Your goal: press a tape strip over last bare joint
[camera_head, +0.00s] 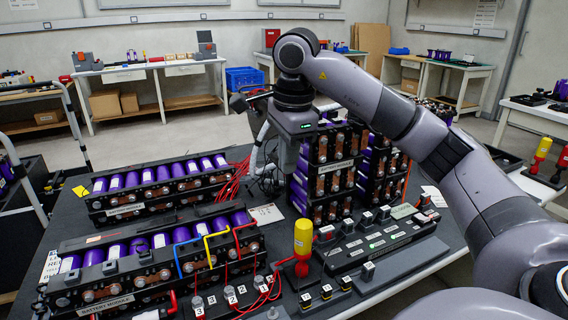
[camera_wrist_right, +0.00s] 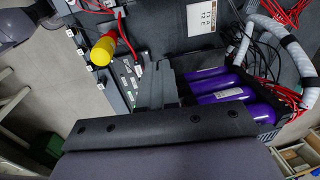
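My right gripper (camera_wrist_right: 157,85) hangs near the front of the stacked battery modules (camera_head: 328,180); in the head view my wrist covers most of it. In the right wrist view its two grey fingers lie close together, with nothing visible between them. Copper joints with round bolts line the black fronts of the stacked modules and the front module (camera_head: 150,285). Purple cells (camera_wrist_right: 218,85) show to the right of the fingers in the wrist view. I cannot make out a loose tape strip, nor which joint is bare. My left gripper is out of view.
A yellow-topped red tool (camera_head: 303,238) stands upright in front of the stack. A long black tray (camera_head: 385,240) with small blocks lies to its right. A second purple-cell module (camera_head: 160,187) sits behind the front one. Red cables and a white card (camera_head: 266,214) lie between.

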